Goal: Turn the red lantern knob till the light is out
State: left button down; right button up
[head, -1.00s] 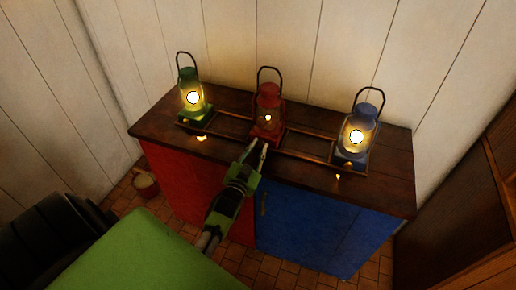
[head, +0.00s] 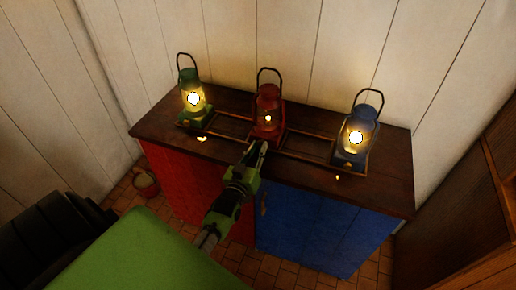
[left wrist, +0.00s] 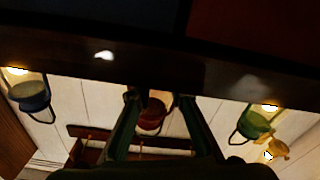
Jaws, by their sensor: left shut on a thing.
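The red lantern (head: 268,105) stands upright in the middle of the cabinet top, with a small flame, weaker than the lights on either side. It also shows upside down in the left wrist view (left wrist: 152,118). My left gripper (head: 258,148) reaches up to the front of its base, with its fingers close together and shut on the red lantern's knob. The knob itself is hidden between the fingers. In the left wrist view my fingers (left wrist: 158,98) frame the red lantern. My right gripper is not in view.
A green lantern (head: 191,97) stands left and a blue lantern (head: 356,138) right, both brightly lit. Brass rails run between the lanterns. The cabinet has a red door (head: 180,185) and a blue door (head: 325,226). A small bucket (head: 145,184) stands on the floor at left.

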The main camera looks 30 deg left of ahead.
pick_arm(q)
jog(key=n, duration=0.5)
jog(key=shift+f, duration=0.1)
jog(key=shift+n, duration=1.1)
jog(key=shift+n+b, duration=0.3)
jog(key=shift+n, duration=0.2)
jog(key=c, duration=1.8)
grip_release()
jog(key=shift+c, duration=0.2)
